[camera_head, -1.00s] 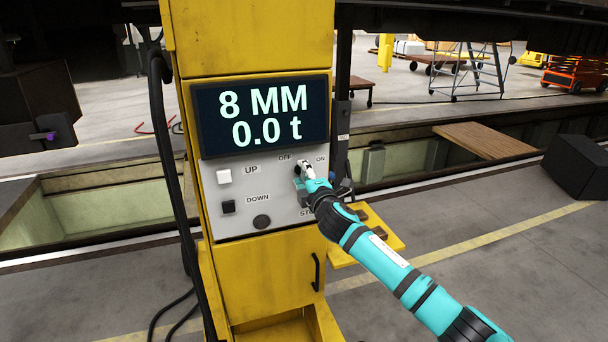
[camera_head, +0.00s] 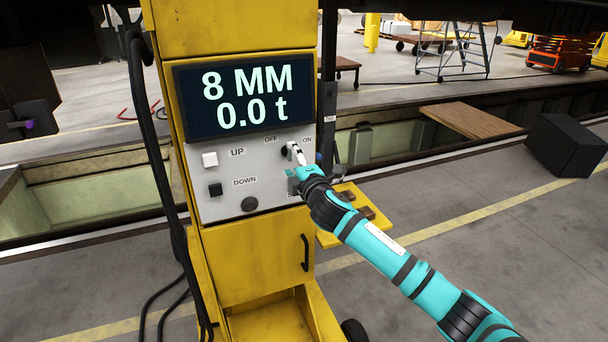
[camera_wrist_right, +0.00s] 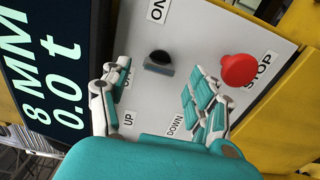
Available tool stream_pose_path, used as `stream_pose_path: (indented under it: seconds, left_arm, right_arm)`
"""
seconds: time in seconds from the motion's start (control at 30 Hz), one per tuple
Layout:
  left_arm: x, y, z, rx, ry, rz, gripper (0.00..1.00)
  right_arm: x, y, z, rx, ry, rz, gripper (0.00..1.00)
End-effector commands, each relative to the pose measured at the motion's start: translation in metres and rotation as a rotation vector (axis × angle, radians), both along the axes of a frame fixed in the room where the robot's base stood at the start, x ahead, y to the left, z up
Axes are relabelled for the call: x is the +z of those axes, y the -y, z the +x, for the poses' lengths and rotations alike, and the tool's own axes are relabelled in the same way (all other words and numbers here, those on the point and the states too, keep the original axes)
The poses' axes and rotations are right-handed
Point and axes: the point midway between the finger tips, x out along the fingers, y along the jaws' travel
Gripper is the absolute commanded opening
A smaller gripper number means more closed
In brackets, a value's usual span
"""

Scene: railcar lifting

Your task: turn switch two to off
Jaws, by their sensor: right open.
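The switch (camera_wrist_right: 159,63) is a black knob with a grey bar handle on the white control panel (camera_head: 222,178). In the head view it sits below the OFF and ON labels, partly covered by my right gripper (camera_head: 297,158). In the right wrist view, my right gripper (camera_wrist_right: 160,92) is open, one finger on each side of the knob in the picture, with no clear contact. The ON label (camera_wrist_right: 157,10) shows beyond the knob; the OFF label is partly hidden by the left finger. No number shows on the switch. My left gripper is not in view.
A red STOP button (camera_wrist_right: 239,70) is close to the right finger in the wrist view. The display (camera_head: 244,96) reads 8 MM and 0.0 t. A white UP button (camera_head: 210,159) and a black DOWN button (camera_head: 215,189) are at the panel's left. Cables hang left of the yellow cabinet (camera_head: 258,265).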

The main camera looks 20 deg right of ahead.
Motion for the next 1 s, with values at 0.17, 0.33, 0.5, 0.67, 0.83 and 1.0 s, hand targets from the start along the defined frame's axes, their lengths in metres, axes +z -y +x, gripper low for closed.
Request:
stream_pose_path:
  seconds: [0.17, 0.33, 0.5, 0.67, 0.83, 1.0]
  left_arm:
    - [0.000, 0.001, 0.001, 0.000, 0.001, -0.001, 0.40]
    - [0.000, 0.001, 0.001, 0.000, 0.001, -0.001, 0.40]
    - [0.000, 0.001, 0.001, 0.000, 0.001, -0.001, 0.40]
    - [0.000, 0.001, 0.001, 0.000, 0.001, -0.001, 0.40]
    - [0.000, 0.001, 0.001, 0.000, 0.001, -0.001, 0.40]
    - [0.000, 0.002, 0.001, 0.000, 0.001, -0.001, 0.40]
  right_arm:
    - [-0.001, 0.001, -0.037, 0.002, -0.001, -0.001, 0.62]
    - [-0.001, 0.002, -0.067, 0.001, -0.001, -0.001, 0.62]
    - [-0.001, 0.003, -0.086, 0.000, -0.001, -0.001, 0.62]
    - [0.000, 0.004, -0.091, -0.001, -0.001, -0.001, 0.62]
    - [0.000, 0.003, -0.092, -0.001, -0.001, -0.001, 0.62]
    - [0.000, 0.003, -0.091, -0.001, -0.001, -0.001, 0.62]
